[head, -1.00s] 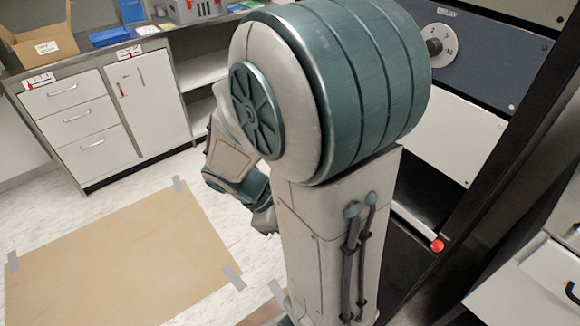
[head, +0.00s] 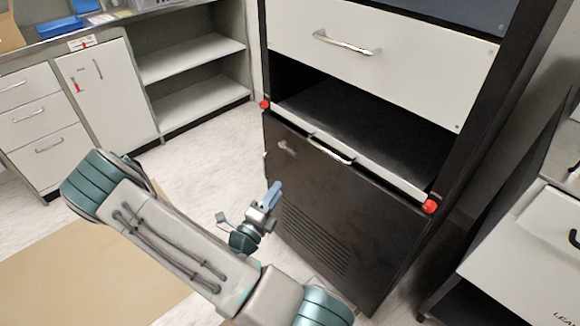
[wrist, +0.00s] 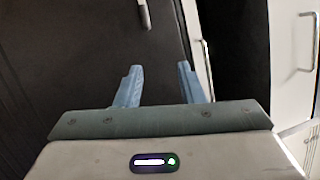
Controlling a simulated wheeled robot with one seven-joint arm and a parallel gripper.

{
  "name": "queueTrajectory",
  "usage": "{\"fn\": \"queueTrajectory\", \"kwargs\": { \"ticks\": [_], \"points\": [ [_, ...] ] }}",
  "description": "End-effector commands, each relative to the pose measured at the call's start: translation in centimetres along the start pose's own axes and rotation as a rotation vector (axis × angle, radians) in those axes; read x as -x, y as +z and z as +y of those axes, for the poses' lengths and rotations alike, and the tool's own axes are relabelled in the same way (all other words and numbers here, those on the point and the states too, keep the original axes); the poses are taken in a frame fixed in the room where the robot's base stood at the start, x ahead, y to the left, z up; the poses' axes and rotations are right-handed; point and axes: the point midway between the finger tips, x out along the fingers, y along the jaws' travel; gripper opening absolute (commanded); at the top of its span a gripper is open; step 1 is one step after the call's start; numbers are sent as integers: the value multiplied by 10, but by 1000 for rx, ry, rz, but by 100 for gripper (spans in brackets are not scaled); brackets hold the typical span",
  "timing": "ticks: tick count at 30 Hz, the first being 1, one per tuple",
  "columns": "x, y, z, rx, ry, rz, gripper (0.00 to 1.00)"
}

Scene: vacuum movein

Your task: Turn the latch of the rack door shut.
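The rack door (head: 335,215) is a dark panel with vent slots, low on the rack, and looks closed or nearly so. A small silver fitting (head: 286,147) near its upper left corner looks like the latch; its turn position is too small to tell. My gripper (head: 274,190) is in front of the door's left part, below that fitting and apart from it. In the wrist view my gripper (wrist: 160,80) is open with nothing between its blue fingers. The dark door (wrist: 100,45) lies beyond them, with a silver handle (wrist: 144,13) at the top.
A white drawer (head: 380,60) is higher. A white cabinet (head: 520,250) stands close on the right. Floor at left is clear, with a tan mat (head: 80,270).

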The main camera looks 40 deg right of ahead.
Motion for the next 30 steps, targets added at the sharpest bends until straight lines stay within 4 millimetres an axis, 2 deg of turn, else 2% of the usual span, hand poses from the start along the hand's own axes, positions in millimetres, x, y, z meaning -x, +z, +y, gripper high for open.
{"fn": "queueTrajectory", "kwargs": {
  "ticks": [1, 3, 7, 10, 24, 30],
  "points": [
    [2, 2, 11, 44, -1, -38, 35],
    [3, 6, 17, 88, -2, -79, 35],
    [1, 9, 22, 123, -3, -111, 35],
    [-9, 10, 22, 125, -4, -111, 35],
    [-102, 20, 23, 121, -4, -108, 35],
    [-126, 23, 23, 121, -2, -109, 35]
  ]
}}
